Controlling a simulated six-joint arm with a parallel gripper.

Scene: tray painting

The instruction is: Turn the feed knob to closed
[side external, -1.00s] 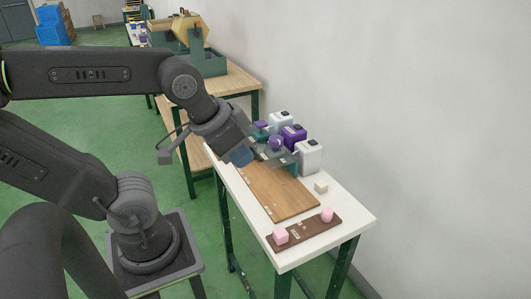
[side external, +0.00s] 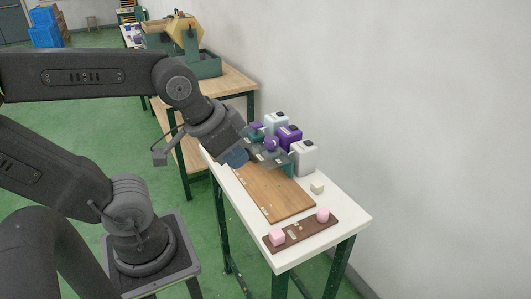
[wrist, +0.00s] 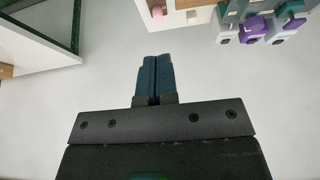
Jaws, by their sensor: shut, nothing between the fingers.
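A grey-and-teal unit (side external: 286,157) stands at the back of the white table, in front of several jugs. A purple knob (side external: 271,143) shows on it, and a second purple part (side external: 256,126) sits further back. Labels are too small to read, so I cannot tell the feed knob or its setting. In the wrist view, purple (wrist: 253,24), teal and white faceted parts show at the top right. My gripper (wrist: 153,62) is shut and empty, pointing away from these parts. In the side view its blue fingers (side external: 237,158) are left of the unit, partly hidden by my wrist.
A white jug (side external: 304,157), a purple jug (side external: 290,138) and a pale jug (side external: 274,124) stand along the wall side. A wooden board (side external: 275,195) lies on the table. A brown strip (side external: 300,234) holds two pink pieces at the near end. A small cream block (side external: 317,188) lies nearby.

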